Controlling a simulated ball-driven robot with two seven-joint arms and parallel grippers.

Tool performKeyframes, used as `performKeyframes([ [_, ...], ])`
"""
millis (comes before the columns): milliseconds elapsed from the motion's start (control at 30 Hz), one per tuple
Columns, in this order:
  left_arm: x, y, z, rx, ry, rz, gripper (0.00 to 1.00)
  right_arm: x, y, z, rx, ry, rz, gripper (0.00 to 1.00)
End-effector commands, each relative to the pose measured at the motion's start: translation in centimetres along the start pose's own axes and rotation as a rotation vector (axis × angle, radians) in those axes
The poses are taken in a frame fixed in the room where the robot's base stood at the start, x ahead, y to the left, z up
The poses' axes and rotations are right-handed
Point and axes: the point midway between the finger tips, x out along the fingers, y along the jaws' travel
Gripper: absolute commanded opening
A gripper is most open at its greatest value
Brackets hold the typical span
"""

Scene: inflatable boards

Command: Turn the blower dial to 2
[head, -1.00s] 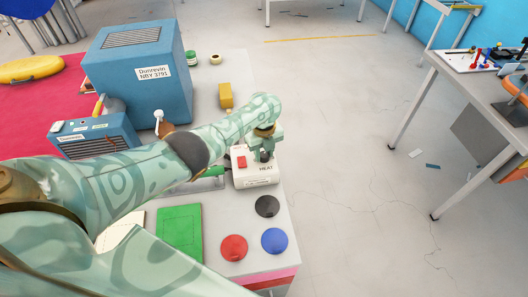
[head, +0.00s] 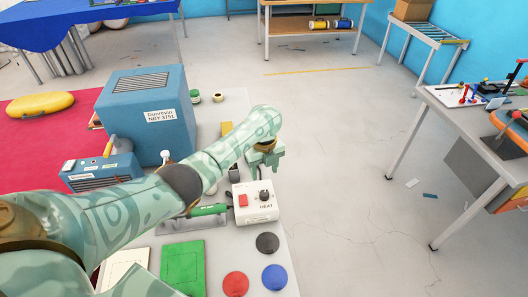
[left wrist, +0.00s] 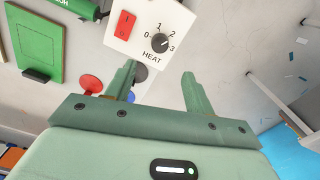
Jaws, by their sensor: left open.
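The white heater box (head: 255,211) marked HEAT stands on the grey table and carries a red switch (head: 243,201) and a black dial (head: 265,195). In the left wrist view the dial (left wrist: 159,43) shows numbers 0 to 3 around it. Its pale pointer mark seems to be on the right side, toward 3, but it is small. My left gripper (head: 267,160) is open and empty, above and behind the box in the head view. In the left wrist view its two fingers (left wrist: 157,78) are spread, apart from the dial. My right gripper is not in view.
A large blue machine (head: 146,115) and a smaller blue unit (head: 103,172) stand left of the box. A green-handled tool (head: 208,210) lies beside it. Black (head: 267,243), red (head: 235,284) and blue (head: 274,277) discs lie in front. Open floor is to the right.

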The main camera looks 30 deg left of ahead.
Motion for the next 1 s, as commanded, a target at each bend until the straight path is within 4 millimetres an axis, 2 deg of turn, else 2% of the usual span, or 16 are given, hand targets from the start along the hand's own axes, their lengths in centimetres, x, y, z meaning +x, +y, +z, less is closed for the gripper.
performKeyframes([
  [33,-1.6,0.0,0.0,0.001,0.000,-0.002,0.53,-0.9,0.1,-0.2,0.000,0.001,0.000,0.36],
  [100,-2.8,0.0,0.0,0.000,-0.001,-0.001,0.53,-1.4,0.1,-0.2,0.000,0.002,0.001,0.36],
  [300,-4.6,0.0,0.0,0.001,0.001,0.001,0.53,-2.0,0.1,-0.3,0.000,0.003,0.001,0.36],
  [1000,-4.7,0.0,0.0,0.000,0.002,0.001,0.53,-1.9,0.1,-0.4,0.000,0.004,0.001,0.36],
])
